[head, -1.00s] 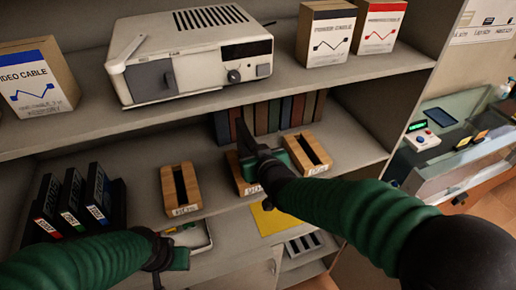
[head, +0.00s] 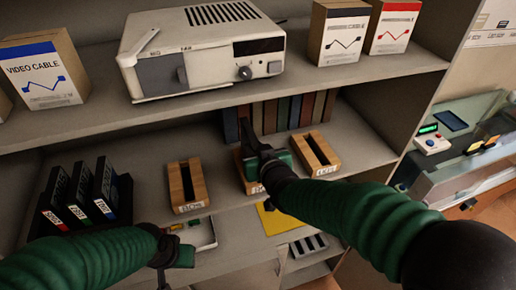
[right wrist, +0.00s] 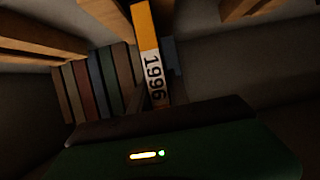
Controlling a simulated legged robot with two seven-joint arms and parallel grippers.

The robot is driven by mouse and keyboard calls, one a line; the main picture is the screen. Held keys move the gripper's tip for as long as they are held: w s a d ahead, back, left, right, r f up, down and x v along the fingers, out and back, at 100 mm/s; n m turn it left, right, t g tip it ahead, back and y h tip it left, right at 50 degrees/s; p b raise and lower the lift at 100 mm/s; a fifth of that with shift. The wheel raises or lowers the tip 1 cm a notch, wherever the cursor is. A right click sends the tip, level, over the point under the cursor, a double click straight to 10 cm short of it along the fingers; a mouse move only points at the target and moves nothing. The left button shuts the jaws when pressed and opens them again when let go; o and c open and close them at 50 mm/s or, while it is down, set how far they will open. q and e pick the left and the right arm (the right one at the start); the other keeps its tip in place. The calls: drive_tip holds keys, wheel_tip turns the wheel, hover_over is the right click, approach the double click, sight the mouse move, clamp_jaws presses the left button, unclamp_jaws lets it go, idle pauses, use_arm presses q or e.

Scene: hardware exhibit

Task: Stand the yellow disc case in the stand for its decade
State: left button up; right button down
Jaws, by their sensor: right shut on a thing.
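The yellow disc case (right wrist: 144,28) has a white spine label reading 1996 and shows upright, slightly tilted, in the right wrist view. My right gripper (head: 254,147) is shut on it; in the head view the gripper hides the case. The gripper is over the middle wooden stand (head: 244,178), which it partly covers. The left wooden stand (head: 187,187) and right wooden stand (head: 316,154) show empty slots. Their front labels are too small to read surely. Whether the case is inside the middle slot I cannot tell. My left gripper (head: 168,262) is low at left, away from the stands, its jaws unclear.
A row of dark books (head: 290,111) stands behind the stands. Black labelled cases (head: 80,195) stand at left. The upper shelf holds a white player (head: 205,50) and cable boxes (head: 50,72). A tray (head: 205,238) and yellow sheet (head: 272,221) lie lower down.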

drive_tip(key=shift+a, duration=0.1)
drive_tip(key=shift+d, duration=0.35)
drive_tip(key=shift+d+f+b, duration=0.15)
drive_tip(key=shift+f+b, duration=1.15)
drive_tip(key=shift+f, duration=0.15)
